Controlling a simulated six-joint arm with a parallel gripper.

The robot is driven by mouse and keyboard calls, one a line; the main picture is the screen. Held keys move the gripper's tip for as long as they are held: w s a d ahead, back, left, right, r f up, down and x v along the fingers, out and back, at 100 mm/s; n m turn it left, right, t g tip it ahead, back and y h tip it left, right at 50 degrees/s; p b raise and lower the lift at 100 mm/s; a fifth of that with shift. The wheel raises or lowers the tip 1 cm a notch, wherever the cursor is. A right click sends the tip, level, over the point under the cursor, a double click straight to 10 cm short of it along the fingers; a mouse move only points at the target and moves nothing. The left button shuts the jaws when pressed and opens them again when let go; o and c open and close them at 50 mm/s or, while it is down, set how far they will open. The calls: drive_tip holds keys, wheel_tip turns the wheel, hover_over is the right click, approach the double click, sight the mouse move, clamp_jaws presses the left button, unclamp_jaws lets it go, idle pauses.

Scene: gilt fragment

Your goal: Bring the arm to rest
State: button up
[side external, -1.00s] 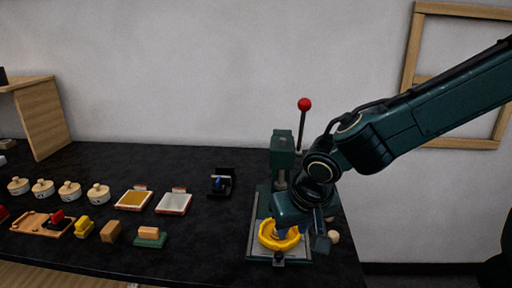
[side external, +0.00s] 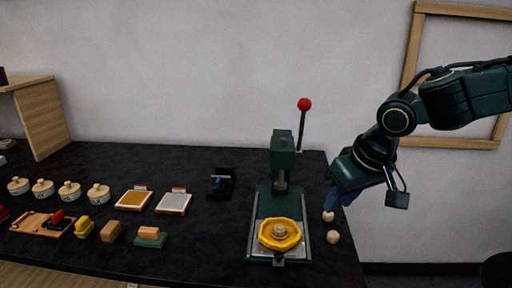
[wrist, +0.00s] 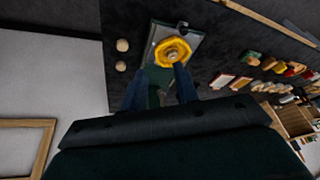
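My gripper (side external: 340,199) hangs in the air right of the green press (side external: 283,155), near the table's right end. It also shows in the wrist view (wrist: 160,80), where its two blue fingers stand apart with nothing held between them. A yellow scalloped ring (side external: 264,237) lies on the press's pale base plate, around a small pale round piece (side external: 280,230). The ring also shows in the wrist view (wrist: 158,54), beyond the fingertips and apart from them.
Two pale balls (side external: 333,237) (side external: 328,217) lie right of the press, close to the gripper. The press's red-knobbed lever (side external: 304,105) stands up. Lidded pots (side external: 98,195), two framed pads (side external: 174,203), stamps and blocks (side external: 111,232) fill the table's left. A wooden frame (side external: 408,70) is on the wall.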

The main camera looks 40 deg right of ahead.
drive_tip(key=s+d+r+n, duration=0.1)
drive_tip(key=s+d+r, duration=0.1)
drive_tip(key=s, duration=0.3)
drive_tip(key=s+d+r+n+t, duration=0.1)
drive_tip(key=s+d+n, duration=0.1)
drive_tip(key=s+d, duration=0.2)
drive_tip(key=shift+s+r+y, duration=0.3)
drive_tip(key=shift+s+r, duration=0.05)
drive_tip(key=shift+s, duration=0.85)
drive_tip(key=shift+o, duration=0.4)
drive_tip(key=shift+d, duration=0.1)
